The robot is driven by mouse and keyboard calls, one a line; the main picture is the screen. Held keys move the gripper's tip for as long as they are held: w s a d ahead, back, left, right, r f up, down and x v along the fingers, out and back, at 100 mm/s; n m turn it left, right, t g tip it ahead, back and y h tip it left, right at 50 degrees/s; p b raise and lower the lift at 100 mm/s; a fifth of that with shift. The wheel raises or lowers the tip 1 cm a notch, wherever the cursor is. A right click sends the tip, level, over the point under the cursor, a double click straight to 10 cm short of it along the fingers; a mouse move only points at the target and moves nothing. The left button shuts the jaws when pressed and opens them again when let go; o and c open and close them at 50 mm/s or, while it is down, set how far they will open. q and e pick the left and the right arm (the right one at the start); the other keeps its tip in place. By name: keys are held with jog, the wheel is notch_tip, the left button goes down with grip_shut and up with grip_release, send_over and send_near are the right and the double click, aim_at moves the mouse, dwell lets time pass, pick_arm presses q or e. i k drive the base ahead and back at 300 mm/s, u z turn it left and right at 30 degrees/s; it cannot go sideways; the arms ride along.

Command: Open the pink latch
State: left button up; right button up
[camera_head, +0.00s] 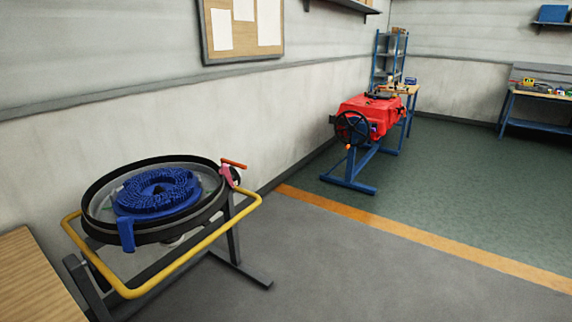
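The pink latch (226,174) is on the right rim of a round black tank (150,236) with a blue ring-shaped brush (158,190) in it. An orange-red bar (233,164) sticks out at the top of the latch. The latch is small here, and I cannot tell whether it is open or shut. The tank sits on a dark metal stand with a yellow tube frame (190,252). Neither of my grippers is in view.
A wooden tabletop (35,285) is at the lower left, beside the stand. A red machine (372,116) on a blue stand (350,178) is farther back near the wall. A workbench (540,96) stands at the far right. The grey floor (340,270) right of the tank is clear.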

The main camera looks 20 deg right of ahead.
aim_at(224, 170)
jog(key=z, duration=0.6)
jog(key=i, duration=0.9)
jog(key=z, duration=0.1)
